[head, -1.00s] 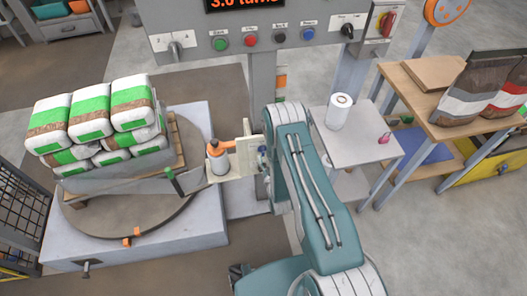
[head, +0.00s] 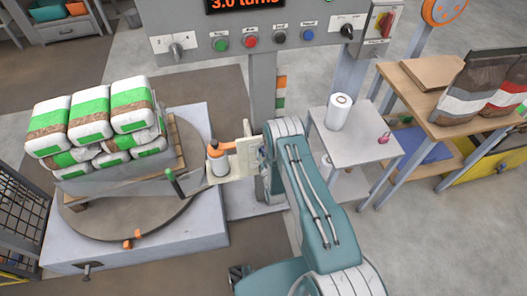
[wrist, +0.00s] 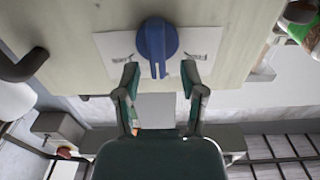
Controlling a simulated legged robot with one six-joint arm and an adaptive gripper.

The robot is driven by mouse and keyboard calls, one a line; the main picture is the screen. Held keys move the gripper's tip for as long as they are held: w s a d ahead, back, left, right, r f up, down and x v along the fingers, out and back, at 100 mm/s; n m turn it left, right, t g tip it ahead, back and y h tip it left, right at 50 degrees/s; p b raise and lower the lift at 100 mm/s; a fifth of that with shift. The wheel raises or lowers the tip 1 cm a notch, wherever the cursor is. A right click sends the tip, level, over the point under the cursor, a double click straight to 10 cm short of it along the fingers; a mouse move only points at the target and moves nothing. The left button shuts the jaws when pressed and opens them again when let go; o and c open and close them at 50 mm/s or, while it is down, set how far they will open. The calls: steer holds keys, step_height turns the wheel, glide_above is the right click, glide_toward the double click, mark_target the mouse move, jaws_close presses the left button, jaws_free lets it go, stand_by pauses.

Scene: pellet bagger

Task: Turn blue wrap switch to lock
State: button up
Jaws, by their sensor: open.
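The blue wrap switch (wrist: 158,42) is a round knob with a raised bar, on a white label on a pale panel in the wrist view. Its bar points down in the picture, between small marks on either side that I cannot read. My gripper (wrist: 160,80) is open, with one finger on each side of the bar's lower end. I see a gap between the fingers and the bar and no clear contact. In the head view the pale panel (head: 247,157) stands at the wrap carriage beside the column, and my arm's end hides the switch and most of the gripper.
A dark curved handle (wrist: 24,66) sticks out left of the switch in the wrist view. In the head view, stacked bags (head: 97,117) stand on the turntable (head: 125,226) at left. A grey side table (head: 357,150) with a white roll (head: 339,111) stands right of my arm.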

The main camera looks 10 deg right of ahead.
steer(key=shift+w, duration=0.35)
steer(key=shift+r, duration=0.1)
jaws_close()
